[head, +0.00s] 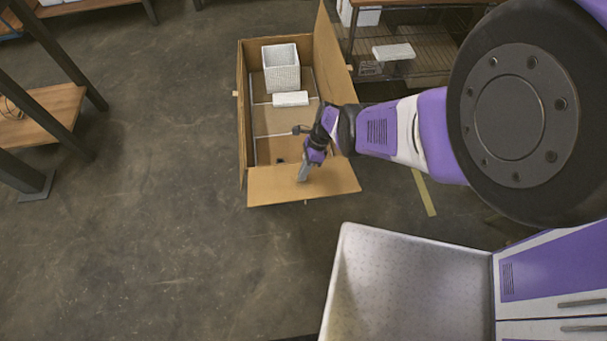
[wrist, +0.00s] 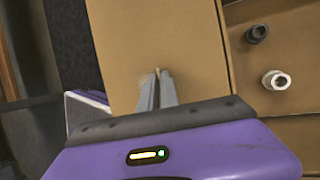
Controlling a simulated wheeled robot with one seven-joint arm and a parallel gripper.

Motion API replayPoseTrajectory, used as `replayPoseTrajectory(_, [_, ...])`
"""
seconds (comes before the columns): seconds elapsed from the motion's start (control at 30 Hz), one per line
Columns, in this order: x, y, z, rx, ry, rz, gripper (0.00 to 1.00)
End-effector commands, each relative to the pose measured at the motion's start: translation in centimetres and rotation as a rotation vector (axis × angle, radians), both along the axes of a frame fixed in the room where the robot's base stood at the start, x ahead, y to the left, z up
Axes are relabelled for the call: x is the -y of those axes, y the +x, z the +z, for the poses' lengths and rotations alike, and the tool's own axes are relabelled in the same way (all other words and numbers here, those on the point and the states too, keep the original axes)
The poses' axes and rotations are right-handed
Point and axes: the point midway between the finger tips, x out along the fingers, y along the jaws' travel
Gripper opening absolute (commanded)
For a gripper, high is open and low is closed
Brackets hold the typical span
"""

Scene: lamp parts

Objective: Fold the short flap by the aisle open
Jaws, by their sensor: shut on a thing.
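The open cardboard box (head: 243,120) stands on the floor, centre top in the head view. Its short flap (head: 335,184) on the near side is folded outward and looks roughly level. My gripper (head: 303,176) is over this flap, fingers pointing down at it. In the wrist view the flap (wrist: 150,35) is a broad tan panel behind my gripper (wrist: 161,75). The two fingertips are nearly together and shut on the flap's cardboard; the exact contact is hard to see.
Inside the box are a white basket (head: 281,75), a white carton (head: 290,99) and dividers. A dark fitting (wrist: 257,33) and a white fitting (wrist: 276,80) show in the wrist view. A wire shelf (head: 425,50) stands right of the box.

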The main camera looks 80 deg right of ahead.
Motion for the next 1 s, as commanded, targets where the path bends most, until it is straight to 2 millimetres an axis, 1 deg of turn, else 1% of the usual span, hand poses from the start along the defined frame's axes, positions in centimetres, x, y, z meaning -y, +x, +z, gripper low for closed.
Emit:
replayPoseTrajectory(0.03, [0.9,0.3,0.3,0.006,-0.021,-0.004,0.0])
replayPoseTrajectory(0.37, [1.2,0.4,0.4,0.009,-0.026,-0.005,0.0])
replayPoseTrajectory(0.4, [1.2,0.4,0.4,0.009,-0.026,-0.005,0.08])
replayPoseTrajectory(0.5, [1.2,0.4,0.4,0.009,-0.024,-0.004,0.26])
replayPoseTrajectory(0.77, [0.8,0.2,0.4,0.005,-0.015,-0.003,0.26])
replayPoseTrajectory(0.87, [1.0,0.0,1.3,0.006,-0.015,-0.003,0.26])
replayPoseTrajectory(1.0, [1.9,-0.6,3.3,0.005,-0.017,-0.005,0.26])
